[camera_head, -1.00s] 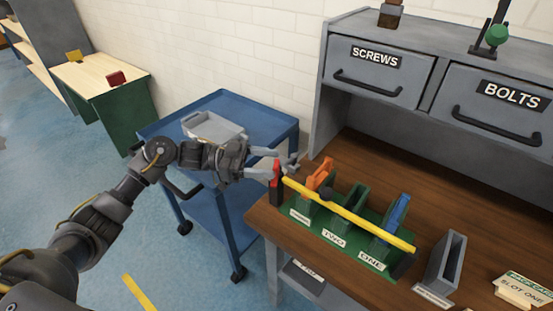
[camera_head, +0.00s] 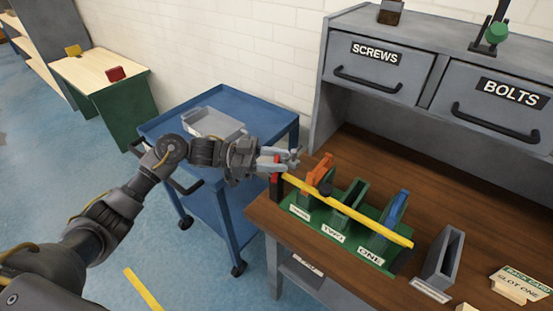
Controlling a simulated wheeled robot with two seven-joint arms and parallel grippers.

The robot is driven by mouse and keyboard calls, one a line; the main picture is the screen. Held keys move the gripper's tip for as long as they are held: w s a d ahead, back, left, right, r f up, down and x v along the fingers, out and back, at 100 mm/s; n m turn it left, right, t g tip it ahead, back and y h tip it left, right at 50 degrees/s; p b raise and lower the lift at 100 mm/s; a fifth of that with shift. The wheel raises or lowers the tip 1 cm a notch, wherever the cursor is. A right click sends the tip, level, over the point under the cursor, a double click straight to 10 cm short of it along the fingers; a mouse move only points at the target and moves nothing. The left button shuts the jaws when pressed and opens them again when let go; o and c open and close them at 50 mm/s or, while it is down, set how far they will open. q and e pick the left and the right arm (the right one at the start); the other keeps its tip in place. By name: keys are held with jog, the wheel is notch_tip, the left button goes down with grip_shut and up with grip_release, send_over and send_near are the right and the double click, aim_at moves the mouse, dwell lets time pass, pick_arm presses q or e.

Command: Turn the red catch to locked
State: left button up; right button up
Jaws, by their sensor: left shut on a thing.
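The red catch (camera_head: 276,181) is at the left end of a yellow bar (camera_head: 345,211), on a dark post at the bench's left edge. The bar lies across a green rack (camera_head: 350,238) with labelled slots. My left gripper (camera_head: 291,160) is at the catch, its pale fingers covering the catch's upper part. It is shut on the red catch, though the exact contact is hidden. Orange (camera_head: 320,172) and blue (camera_head: 397,209) pieces stand in the rack. I cannot read the catch's locked or unlocked position. My right gripper is not in view.
A grey upright holder (camera_head: 443,260) and a card stand marked SLOT ONE (camera_head: 521,285) are right of the rack. Drawers marked SCREWS (camera_head: 378,73) and BOLTS (camera_head: 500,105) are above the bench. A blue cart (camera_head: 233,100) with a grey tray (camera_head: 213,125) stands behind my left arm.

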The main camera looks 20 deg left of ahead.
pick_arm(q)
jog(key=shift+r+t+p, duration=0.15)
jog(key=shift+t+p, duration=0.15)
jog(key=shift+p, duration=0.05)
jog(key=n+t+y+p, duration=0.2)
jog(key=n+t+p, duration=0.1)
jog(key=t+p, duration=0.1)
jog(key=n+t+y+p, duration=0.1)
jog(key=n+t+p, duration=0.2)
jog(key=t+p, duration=0.1)
jog(key=shift+r+y+p, duration=0.15)
jog(key=shift+y+p, duration=0.25)
jog(key=shift+p, duration=0.15)
jog(key=n+t+y+p, duration=0.2)
jog(key=n+t+y, duration=0.1)
jog(key=y, duration=0.1)
jog(key=shift+n+t, duration=0.3)
jog(key=shift+t, duration=0.1)
jog(key=shift+f+n+t+y+p, duration=0.2)
jog(key=shift+n+t+y+p, duration=0.5)
jog(key=shift+n+y, duration=0.65)
jog(key=shift+y, duration=0.45)
jog(key=o, duration=1)
jog(key=shift+f, duration=0.1)
